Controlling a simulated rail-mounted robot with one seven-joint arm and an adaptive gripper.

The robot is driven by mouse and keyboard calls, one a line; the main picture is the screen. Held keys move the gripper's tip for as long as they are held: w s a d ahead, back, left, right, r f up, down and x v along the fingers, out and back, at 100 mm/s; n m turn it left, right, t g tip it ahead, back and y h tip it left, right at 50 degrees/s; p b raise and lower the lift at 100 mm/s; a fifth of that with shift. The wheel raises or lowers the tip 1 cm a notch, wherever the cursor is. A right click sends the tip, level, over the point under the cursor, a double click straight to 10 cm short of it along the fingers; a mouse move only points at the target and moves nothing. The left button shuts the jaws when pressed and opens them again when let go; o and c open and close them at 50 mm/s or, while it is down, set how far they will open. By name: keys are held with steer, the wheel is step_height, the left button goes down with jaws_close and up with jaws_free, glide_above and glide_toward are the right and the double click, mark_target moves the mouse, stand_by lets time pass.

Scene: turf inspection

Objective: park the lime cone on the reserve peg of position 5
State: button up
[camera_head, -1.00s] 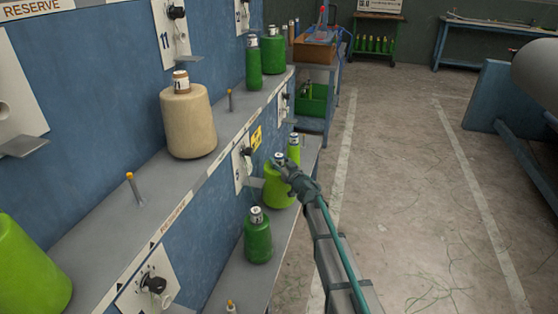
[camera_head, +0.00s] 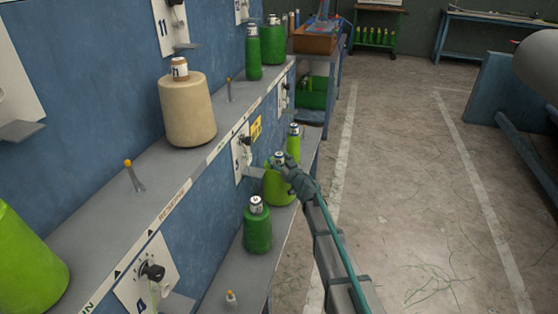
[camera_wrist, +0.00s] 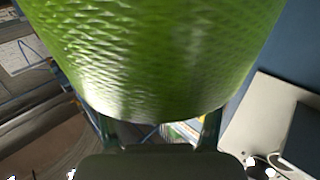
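A lime cone (camera_head: 277,188) with a pale labelled tube top is beside the lower shelf in the head view. My gripper (camera_head: 284,164) is at its top and appears shut on it. In the wrist view the lime cone (camera_wrist: 150,55) fills the upper middle, with my fingers (camera_wrist: 158,133) partly hidden at its lower edge. Two orange-tipped pegs stand bare on the upper shelf: a near peg (camera_head: 134,178) and a far peg (camera_head: 229,91). I cannot read which position is 5.
A beige cone (camera_head: 187,112) stands between the upper pegs. A dark green cone (camera_head: 257,228) and a slim lime cone (camera_head: 293,143) flank the held one. A bare lower peg (camera_head: 231,298) is nearer. Number plates (camera_head: 146,277) project from the wall.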

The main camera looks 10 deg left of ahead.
steer(key=shift+s+d+r, duration=0.15)
steer(key=shift+s+d, duration=0.1)
steer(key=shift+s, duration=0.15)
steer(key=p+v, duration=0.1)
steer(key=v, duration=1)
steer(key=shift+p, duration=0.35)
steer(key=shift+d, duration=0.1)
